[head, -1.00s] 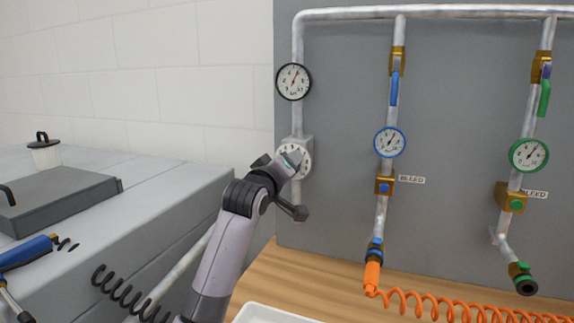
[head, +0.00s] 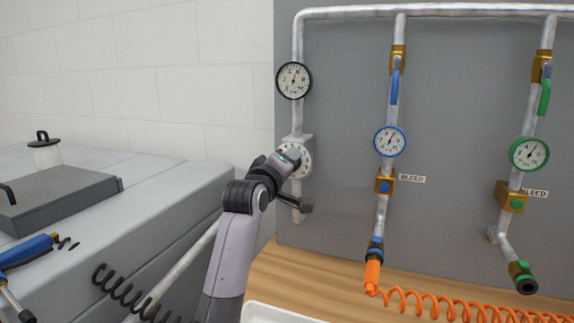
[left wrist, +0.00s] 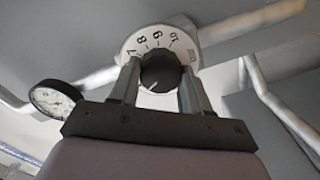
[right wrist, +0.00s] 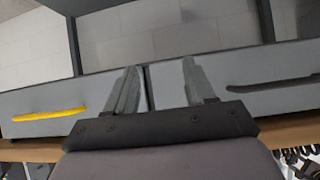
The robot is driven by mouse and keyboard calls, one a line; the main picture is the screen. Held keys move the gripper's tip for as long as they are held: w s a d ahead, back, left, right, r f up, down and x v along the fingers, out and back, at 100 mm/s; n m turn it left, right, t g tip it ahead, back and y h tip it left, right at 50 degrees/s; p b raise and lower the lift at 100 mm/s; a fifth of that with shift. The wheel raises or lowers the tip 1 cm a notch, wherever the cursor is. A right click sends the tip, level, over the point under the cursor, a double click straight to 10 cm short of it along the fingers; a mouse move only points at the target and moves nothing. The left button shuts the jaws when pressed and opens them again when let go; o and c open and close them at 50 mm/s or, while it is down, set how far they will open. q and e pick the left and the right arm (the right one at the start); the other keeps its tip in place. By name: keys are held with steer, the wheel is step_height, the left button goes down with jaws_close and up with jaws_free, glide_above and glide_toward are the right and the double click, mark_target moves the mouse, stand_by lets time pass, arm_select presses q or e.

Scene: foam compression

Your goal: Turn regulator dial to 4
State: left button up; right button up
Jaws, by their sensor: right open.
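The regulator dial (head: 304,158) is a white numbered disc with a dark knob, on the leftmost pipe below a black-rimmed gauge (head: 294,81). My left gripper (head: 292,155) is at the dial and hides part of it. In the left wrist view the dark knob (left wrist: 161,71) fills the gap between the two fingers (left wrist: 160,88), which close on its sides. Digits 7 to 10 show on the disc (left wrist: 152,40); a pale mark on the knob points to the lower left. The lower digits are hidden. My right gripper (right wrist: 158,88) is open and empty.
Blue-rimmed (head: 390,141) and green-rimmed (head: 529,154) gauges hang on the neighbouring pipes, with bleed valves below. A coiled orange hose (head: 450,308) runs along the wooden bench (head: 330,285). A grey cabinet (head: 150,190) stands left. A yellow handle (right wrist: 50,114) shows in the right wrist view.

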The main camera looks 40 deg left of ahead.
arm_select(q)
steer(key=o, duration=0.4)
steer(key=shift+o, duration=0.2)
steer(key=b+v, duration=0.1)
steer(key=v, duration=0.6)
stand_by(0.5)
